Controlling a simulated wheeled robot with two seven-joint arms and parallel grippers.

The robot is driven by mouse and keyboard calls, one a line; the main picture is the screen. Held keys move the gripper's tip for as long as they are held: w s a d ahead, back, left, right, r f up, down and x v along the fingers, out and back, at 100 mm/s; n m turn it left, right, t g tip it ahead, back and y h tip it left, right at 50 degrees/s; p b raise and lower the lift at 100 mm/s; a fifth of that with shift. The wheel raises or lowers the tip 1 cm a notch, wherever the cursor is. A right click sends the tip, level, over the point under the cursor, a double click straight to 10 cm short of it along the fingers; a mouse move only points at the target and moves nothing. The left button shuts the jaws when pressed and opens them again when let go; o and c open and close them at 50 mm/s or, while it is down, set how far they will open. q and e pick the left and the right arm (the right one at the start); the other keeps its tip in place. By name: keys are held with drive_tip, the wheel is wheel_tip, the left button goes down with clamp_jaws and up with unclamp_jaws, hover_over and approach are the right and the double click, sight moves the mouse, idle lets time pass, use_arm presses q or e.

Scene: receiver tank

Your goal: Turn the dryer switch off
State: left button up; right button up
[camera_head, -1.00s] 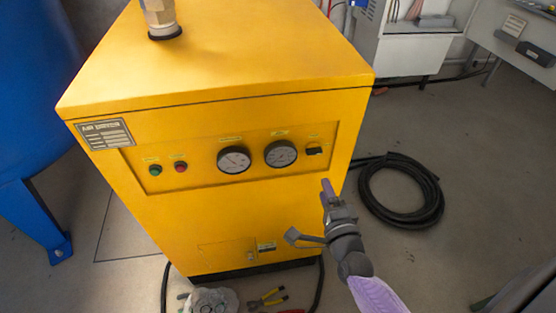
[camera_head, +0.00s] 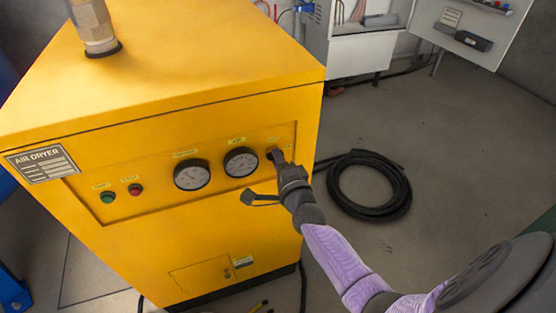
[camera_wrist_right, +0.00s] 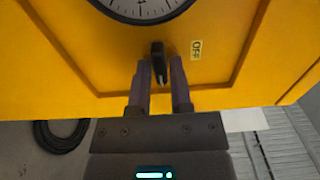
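The yellow air dryer (camera_head: 165,225) fills the left of the head view, and its front panel also shows in the wrist view (camera_wrist_right: 215,25). The dryer switch is a small black knob (camera_wrist_right: 158,62) below a dial in the wrist view, with an "OFF" label (camera_wrist_right: 195,50) to its right. In the head view my right gripper (camera_head: 281,160) is at the switch and partly hides it. In the wrist view its two fingers (camera_wrist_right: 162,75) are apart, with the knob between their tips. The knob looks close to the left finger, with a gap to the right one. My left gripper is out of view.
Two round gauges (camera_head: 241,162) sit left of the switch, with a green button (camera_head: 107,197) and a red button (camera_head: 135,189) further left. A coiled black hose (camera_head: 385,207) lies on the floor right of the dryer.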

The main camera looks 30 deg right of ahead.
clamp_jaws()
use_arm(q)
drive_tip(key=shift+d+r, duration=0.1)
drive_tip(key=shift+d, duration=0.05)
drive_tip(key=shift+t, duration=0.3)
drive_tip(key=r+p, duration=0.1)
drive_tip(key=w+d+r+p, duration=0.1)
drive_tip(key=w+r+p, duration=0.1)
drive_tip(key=p, duration=0.1)
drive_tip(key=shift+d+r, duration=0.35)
use_arm(e)
drive_tip(key=n, duration=1.7)
drive_tip(key=shift+f+n, duration=0.1)
drive_tip(key=shift+n, duration=0.3)
drive_tip(key=shift+o, duration=2.3)
unclamp_jaws()
